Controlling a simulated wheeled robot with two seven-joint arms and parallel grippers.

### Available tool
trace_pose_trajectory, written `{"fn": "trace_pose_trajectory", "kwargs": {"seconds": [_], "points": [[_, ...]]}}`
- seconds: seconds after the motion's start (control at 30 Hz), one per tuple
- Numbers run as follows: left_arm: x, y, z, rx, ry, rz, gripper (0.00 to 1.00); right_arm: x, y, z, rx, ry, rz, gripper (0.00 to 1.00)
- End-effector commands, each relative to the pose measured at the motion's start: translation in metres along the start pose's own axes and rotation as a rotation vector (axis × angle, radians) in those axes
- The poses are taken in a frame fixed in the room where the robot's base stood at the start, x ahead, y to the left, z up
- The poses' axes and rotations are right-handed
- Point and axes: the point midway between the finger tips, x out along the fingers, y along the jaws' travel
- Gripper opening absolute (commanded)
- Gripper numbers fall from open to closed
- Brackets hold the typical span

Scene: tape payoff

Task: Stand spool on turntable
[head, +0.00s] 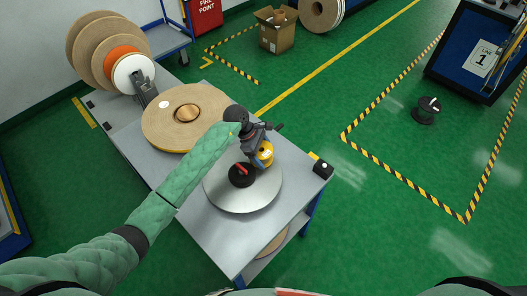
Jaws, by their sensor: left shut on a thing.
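A small yellow spool (265,155) with a pale label is held by my left gripper (259,143), whose fingers are shut on it and partly hide it. The turntable (246,200) is a round silver disc on the grey table. A black round piece with a red bar (241,175) sits near the disc's middle. The spool shows over the far edge of the disc, beyond the black piece; I cannot tell whether it touches the disc. My right gripper is not in view.
A large brown reel (186,111) lies on the table (237,251) to the far left, beside upright discs (97,43). A small black box with a yellow part (321,166) is at the table's right corner. A cardboard box (276,34) and a black spool (427,109) stand on the green floor.

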Motion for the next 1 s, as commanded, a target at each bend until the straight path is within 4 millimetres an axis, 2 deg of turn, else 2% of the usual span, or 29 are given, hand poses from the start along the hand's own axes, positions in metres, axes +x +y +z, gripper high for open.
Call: {"fn": "trace_pose_trajectory", "kwargs": {"seconds": [0.5,0.53,0.6,0.63,1.0], "points": [[0.0021,0.0004,-0.0011,0.000,0.000,0.001,0.46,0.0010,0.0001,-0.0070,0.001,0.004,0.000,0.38],[0.0024,0.0001,-0.0014,0.000,0.001,0.000,0.83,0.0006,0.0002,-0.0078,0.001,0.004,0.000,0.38],[0.0021,0.0001,-0.0012,0.000,0.001,0.000,0.96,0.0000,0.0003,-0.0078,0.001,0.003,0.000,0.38],[0.0021,0.0001,-0.0012,0.000,0.000,0.000,1.00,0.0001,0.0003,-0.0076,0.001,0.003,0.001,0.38],[-0.0008,0.0001,0.0006,0.000,0.000,0.000,1.00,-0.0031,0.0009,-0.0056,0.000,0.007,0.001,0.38]]}}
